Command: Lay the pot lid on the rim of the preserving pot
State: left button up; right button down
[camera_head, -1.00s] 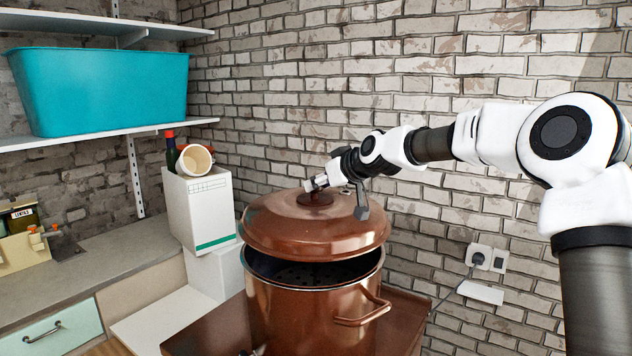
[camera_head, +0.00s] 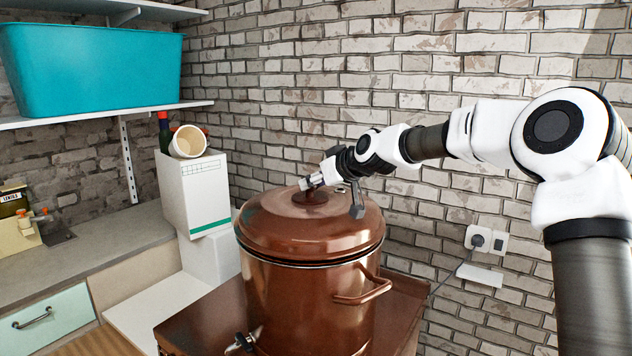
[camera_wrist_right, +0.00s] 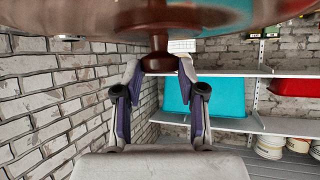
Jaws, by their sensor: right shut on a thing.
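The copper-brown pot lid (camera_head: 300,222) sits level over the mouth of the preserving pot (camera_head: 295,305). Only a thin dark line shows between the lid's edge and the pot's rim in the head view, and I cannot tell whether they touch all round. My right gripper (camera_head: 318,186) is shut on the lid's knob (camera_head: 310,197). In the right wrist view the gripper's fingers (camera_wrist_right: 158,72) close on the knob's dark stem (camera_wrist_right: 159,50), with the lid's surface (camera_wrist_right: 150,17) across the top. My left gripper is not in view.
The pot stands on a brown stand (camera_head: 190,325) near the brick wall (camera_head: 330,100). White boxes (camera_head: 196,195) with a tipped cream cup (camera_head: 188,142) stand left, beside the worktop (camera_head: 90,238). A teal tub (camera_head: 95,70) is on a shelf.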

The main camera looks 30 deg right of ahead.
jog(key=shift+s+r, duration=0.15)
jog(key=shift+f, duration=0.2)
jog(key=shift+f+b, duration=0.25)
jog(key=shift+b, duration=0.1)
jog(key=shift+f, duration=0.3)
jog(key=c, duration=0.6)
grip_release()
jog(key=shift+r, duration=0.35)
notch_tip(320, 180, up, 9)
jog(key=shift+r, duration=0.2)
